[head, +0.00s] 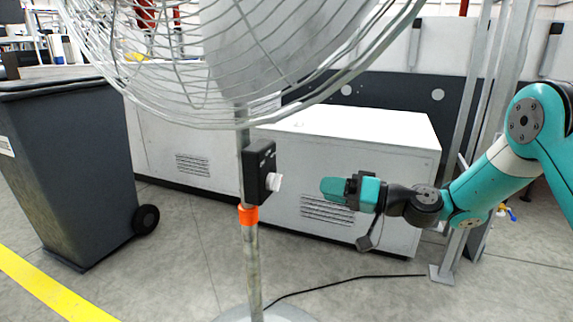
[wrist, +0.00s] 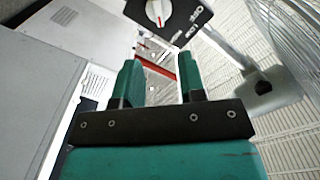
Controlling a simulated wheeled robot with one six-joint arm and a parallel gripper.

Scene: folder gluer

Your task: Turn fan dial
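The pedestal fan (head: 240,50) stands in front of me on a thin grey pole. Its black control box (head: 259,170) is fixed to the pole, with a white dial (head: 273,182) on the side facing my gripper. In the wrist view the dial (wrist: 158,10) is at the top, on the black box face with white markings. A red mark shows on the dial. My gripper (head: 325,188) is to the right of the dial, roughly level with it and apart from it. In the wrist view its two teal fingers (wrist: 160,85) are spread with nothing between them.
An orange collar (head: 248,215) sits on the pole below the box. A dark wheeled bin (head: 70,165) stands at left. White machine cabinets (head: 345,150) stand behind. A black cable (head: 345,280) lies on the floor. Grey metal posts (head: 480,130) rise at right.

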